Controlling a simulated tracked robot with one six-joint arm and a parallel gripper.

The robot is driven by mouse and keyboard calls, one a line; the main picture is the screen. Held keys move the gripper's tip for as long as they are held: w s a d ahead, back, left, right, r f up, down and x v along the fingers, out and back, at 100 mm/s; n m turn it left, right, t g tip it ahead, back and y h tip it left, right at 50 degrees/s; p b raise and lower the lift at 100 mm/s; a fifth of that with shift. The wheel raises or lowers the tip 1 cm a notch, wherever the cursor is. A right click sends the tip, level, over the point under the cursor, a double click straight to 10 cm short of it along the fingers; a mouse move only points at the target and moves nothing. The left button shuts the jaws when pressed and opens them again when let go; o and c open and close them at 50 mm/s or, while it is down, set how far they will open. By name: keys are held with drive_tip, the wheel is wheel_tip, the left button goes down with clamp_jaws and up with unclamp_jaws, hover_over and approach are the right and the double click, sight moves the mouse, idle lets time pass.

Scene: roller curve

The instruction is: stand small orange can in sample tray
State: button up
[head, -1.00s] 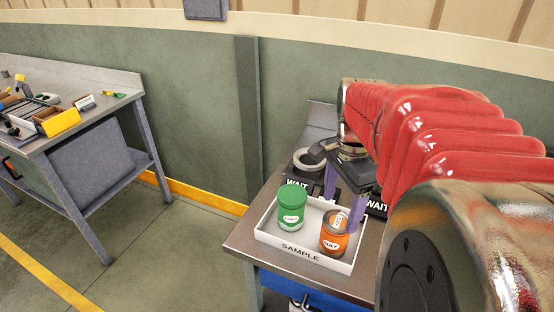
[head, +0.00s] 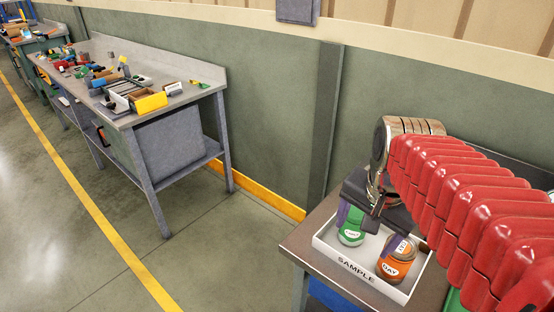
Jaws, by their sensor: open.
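The small orange can (head: 395,266) stands upright in the white sample tray (head: 353,267), toward its right side. A green can (head: 351,233) is in the same tray to its left, its upper part partly hidden by my gripper. My gripper (head: 368,229) is open and empty, its purple fingers spread in front of or above the two cans. One finger shows by the green can and the other by the orange can's top. I cannot tell whether either finger touches a can.
The tray sits on a metal table (head: 320,262) by the green wall. My red arm covers the table's right part. A long workbench (head: 130,118) with bins and small parts stands at the left. The floor (head: 90,215) between is clear.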

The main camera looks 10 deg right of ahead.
drive_tip(key=s+a+n+t, duration=0.2)
drive_tip(key=a+n+t, duration=0.1)
drive_tip(key=a+n, duration=0.7)
drive_tip(key=shift+s+a+n+y, duration=0.25)
drive_tip(key=shift+s+n+y, duration=0.05)
drive_tip(key=shift+n+y, duration=0.1)
drive_tip(key=shift+d, duration=0.1)
